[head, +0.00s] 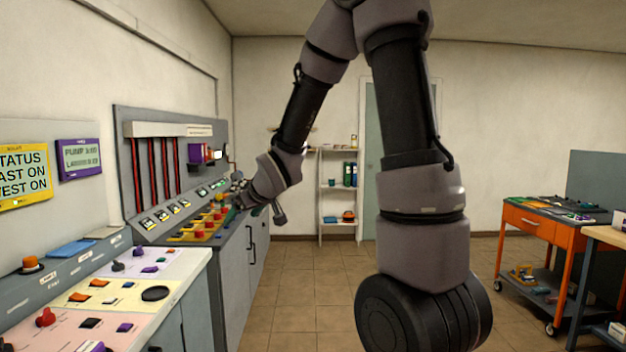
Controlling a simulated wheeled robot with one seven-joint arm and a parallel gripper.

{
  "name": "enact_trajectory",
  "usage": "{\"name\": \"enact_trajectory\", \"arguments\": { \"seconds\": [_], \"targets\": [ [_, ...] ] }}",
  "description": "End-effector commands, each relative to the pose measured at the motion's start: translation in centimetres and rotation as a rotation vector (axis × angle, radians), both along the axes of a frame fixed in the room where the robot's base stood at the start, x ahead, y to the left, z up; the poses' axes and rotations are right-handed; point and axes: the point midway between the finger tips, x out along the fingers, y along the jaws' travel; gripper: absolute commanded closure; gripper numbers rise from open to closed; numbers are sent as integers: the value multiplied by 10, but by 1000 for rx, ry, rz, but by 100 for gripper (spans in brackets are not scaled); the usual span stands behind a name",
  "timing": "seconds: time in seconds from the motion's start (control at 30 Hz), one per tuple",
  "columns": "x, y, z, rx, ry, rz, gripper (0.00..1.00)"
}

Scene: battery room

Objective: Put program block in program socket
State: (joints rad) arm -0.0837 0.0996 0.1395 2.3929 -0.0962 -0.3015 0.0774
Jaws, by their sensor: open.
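My arm reaches across to the grey console (180,225) by the left wall. My gripper (238,194) is open at the console's right end, close to its sloping front. The fingertips are small and partly hidden, so I cannot tell whether they touch anything. I cannot make out the program block or the program socket for certain. Red and yellow parts (205,226) lie on the console's lower ledge.
A nearer control desk (185,262) with coloured knobs stands at the lower left. An orange tool cart (527,221) stands at the right beside a wooden-topped bench (608,236). A white shelf (337,203) stands at the back. The tiled floor between is clear.

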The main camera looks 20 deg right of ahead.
Motion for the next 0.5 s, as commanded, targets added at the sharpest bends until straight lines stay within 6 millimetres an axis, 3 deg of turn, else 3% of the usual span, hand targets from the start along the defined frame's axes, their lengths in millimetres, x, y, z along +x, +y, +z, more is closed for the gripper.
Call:
{"name": "enact_trajectory", "arguments": {
  "seconds": [0.03,0.2,0.33,0.5],
  "targets": [
    [-13,-18,23,11,14,-65,11],
    [-74,-64,72,83,116,-264,11],
    [-132,-86,100,178,199,-391,11],
    [-205,-94,121,316,303,-497,11]
  ]
}}
